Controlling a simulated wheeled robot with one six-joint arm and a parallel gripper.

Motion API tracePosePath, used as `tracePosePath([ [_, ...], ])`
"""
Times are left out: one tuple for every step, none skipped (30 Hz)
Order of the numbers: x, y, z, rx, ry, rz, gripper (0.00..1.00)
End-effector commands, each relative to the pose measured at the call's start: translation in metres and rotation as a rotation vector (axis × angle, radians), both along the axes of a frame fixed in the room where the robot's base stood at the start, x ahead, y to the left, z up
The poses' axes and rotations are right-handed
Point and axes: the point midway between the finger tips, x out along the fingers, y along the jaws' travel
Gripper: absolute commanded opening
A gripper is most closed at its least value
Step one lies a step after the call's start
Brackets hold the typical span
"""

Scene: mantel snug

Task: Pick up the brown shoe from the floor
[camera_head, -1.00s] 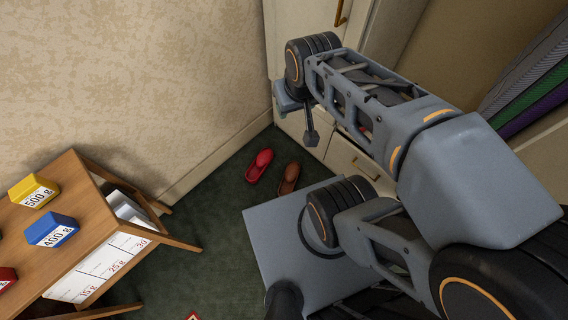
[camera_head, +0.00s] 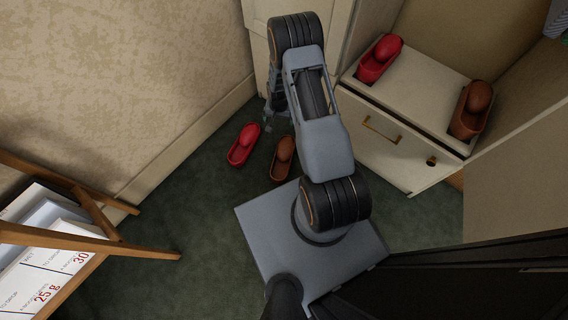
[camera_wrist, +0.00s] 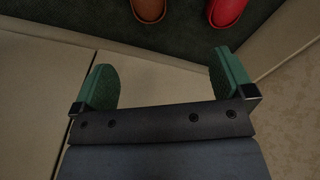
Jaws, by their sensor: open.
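The brown shoe (camera_head: 283,158) lies on the dark green floor, just right of a red shoe (camera_head: 243,144). In the wrist view the brown shoe (camera_wrist: 149,9) is cut off by the top edge, with the red shoe (camera_wrist: 226,10) to its right. My gripper (camera_wrist: 160,82) is open and empty in the wrist view, its green-padded fingers spread wide, apart from both shoes. In the head view my gripper (camera_head: 272,118) is small and partly hidden by my arm, near the shoes and close to the cabinet side.
A cream cabinet (camera_head: 398,150) with a drawer stands at right. Another red shoe (camera_head: 380,58) and another brown shoe (camera_head: 471,108) sit on top of it. A wooden table (camera_head: 85,185) stands at left. The wall (camera_head: 110,70) is behind the floor shoes. Open floor lies between table and shoes.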

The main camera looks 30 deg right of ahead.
Motion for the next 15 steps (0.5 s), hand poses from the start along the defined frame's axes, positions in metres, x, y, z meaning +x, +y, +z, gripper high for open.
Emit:
tracePosePath([
  [-0.007, -0.002, -0.046, 0.004, 0.017, -0.021, 1.00],
  [-0.009, -0.003, -0.061, 0.005, 0.020, -0.032, 1.00],
  [-0.014, -0.004, -0.080, 0.006, 0.027, -0.045, 1.00],
  [-0.016, -0.005, -0.091, 0.007, 0.029, -0.055, 1.00],
  [-0.018, -0.006, -0.102, 0.008, 0.031, -0.063, 1.00],
  [-0.022, -0.006, -0.114, 0.009, 0.036, -0.072, 1.00],
  [-0.024, -0.007, -0.121, 0.009, 0.038, -0.077, 1.00],
  [-0.025, -0.007, -0.128, 0.009, 0.039, -0.082, 1.00],
  [-0.027, -0.007, -0.136, 0.011, 0.042, -0.088, 1.00],
  [-0.028, -0.007, -0.143, 0.011, 0.042, -0.091, 1.00],
  [-0.029, -0.008, -0.149, 0.011, 0.043, -0.093, 1.00],
  [-0.030, -0.008, -0.157, 0.011, 0.044, -0.096, 1.00],
  [-0.031, -0.008, -0.164, 0.011, 0.046, -0.097, 1.00],
  [-0.031, -0.008, -0.170, 0.012, 0.046, -0.098, 1.00],
  [-0.031, -0.008, -0.178, 0.011, 0.046, -0.098, 1.00],
])
